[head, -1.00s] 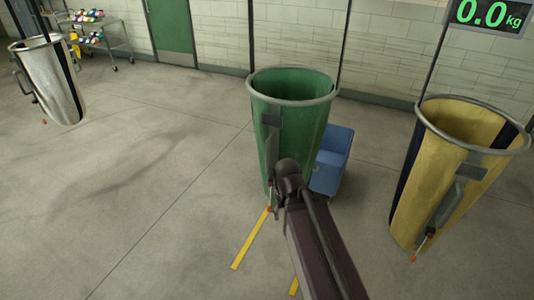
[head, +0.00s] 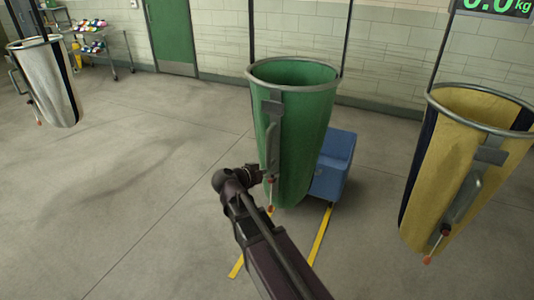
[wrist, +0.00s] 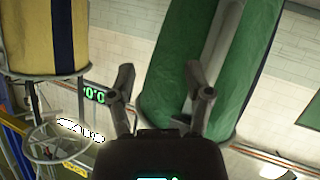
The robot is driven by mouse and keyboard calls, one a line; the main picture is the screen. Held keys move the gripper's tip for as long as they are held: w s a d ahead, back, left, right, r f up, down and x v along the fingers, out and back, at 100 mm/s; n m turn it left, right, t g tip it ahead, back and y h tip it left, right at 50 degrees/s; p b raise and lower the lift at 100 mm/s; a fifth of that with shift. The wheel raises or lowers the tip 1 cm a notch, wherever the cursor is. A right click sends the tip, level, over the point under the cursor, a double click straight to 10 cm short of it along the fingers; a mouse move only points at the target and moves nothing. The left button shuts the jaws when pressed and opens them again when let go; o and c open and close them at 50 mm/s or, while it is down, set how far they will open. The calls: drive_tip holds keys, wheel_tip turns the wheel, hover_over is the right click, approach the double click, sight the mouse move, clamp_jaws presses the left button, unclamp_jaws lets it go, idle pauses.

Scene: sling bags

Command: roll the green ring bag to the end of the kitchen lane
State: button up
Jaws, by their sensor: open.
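The green ring bag (head: 306,140) hangs upright by its grey ring, mid-frame in the head view. A grey upright handle (head: 273,140) with a small red-tipped lever below it is on its near left side. My gripper (head: 258,174) is at the lower part of that handle, at the bag's left edge. In the wrist view, the two fingers of my gripper (wrist: 163,80) are spread with nothing between them. Whether a finger touches the handle cannot be told.
A blue bin (head: 333,168) stands close behind the green bag. A yellow bag (head: 450,165) hangs at right, a white bag (head: 50,85) at far left. Yellow floor lines (head: 320,235) run below the green bag. The floor at left is clear.

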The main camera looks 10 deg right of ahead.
sight(267, 143)
drive_tip(key=w+a+r+m+t+h+b, duration=0.1)
drive_tip(key=w+a+r+t+b, duration=0.2)
drive_tip(key=a, duration=0.4)
drive_tip(key=shift+w+a+t+h, duration=0.3)
drive_tip(key=shift+w+t+h, duration=0.15)
drive_tip(key=shift+t, duration=0.45)
drive_tip(key=shift+w+d, duration=0.15)
drive_tip(key=shift+x, duration=6.75)
drive_tip(key=shift+f, duration=0.1)
clamp_jaws()
drive_tip(key=shift+w, duration=0.2)
